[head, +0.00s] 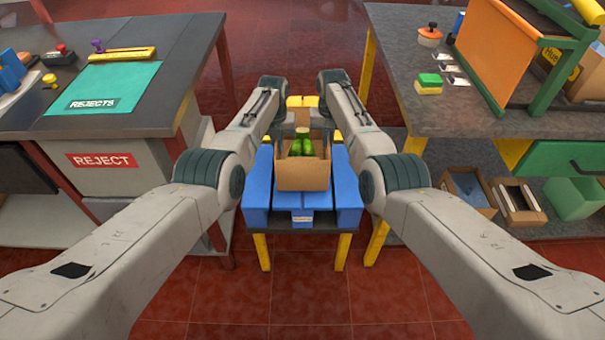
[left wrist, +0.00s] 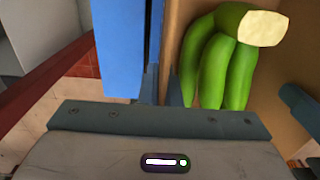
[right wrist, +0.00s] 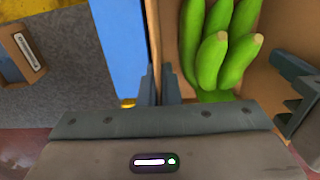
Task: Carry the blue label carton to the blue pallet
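An open brown carton (head: 302,176) holding green bananas (head: 301,146) is over the blue pallet (head: 257,190); I cannot tell whether it rests on it or hangs just above. No blue label shows on its visible sides. My left gripper (head: 281,132) is at the carton's left wall, and in the left wrist view its fingers (left wrist: 168,92) are closed on that wall. My right gripper (head: 326,130) is at the right wall, and in the right wrist view its fingers (right wrist: 159,90) are closed on that wall. The pallet sits on a low stand with yellow legs (head: 262,252).
A dark table with a green REJECTS mat (head: 105,87) stands on the left, with a REJECT bin (head: 100,160) below. A grey workbench (head: 400,75) with sponges (head: 429,84) stands on the right; its lower shelf holds small cartons (head: 518,202). Red floor in front is clear.

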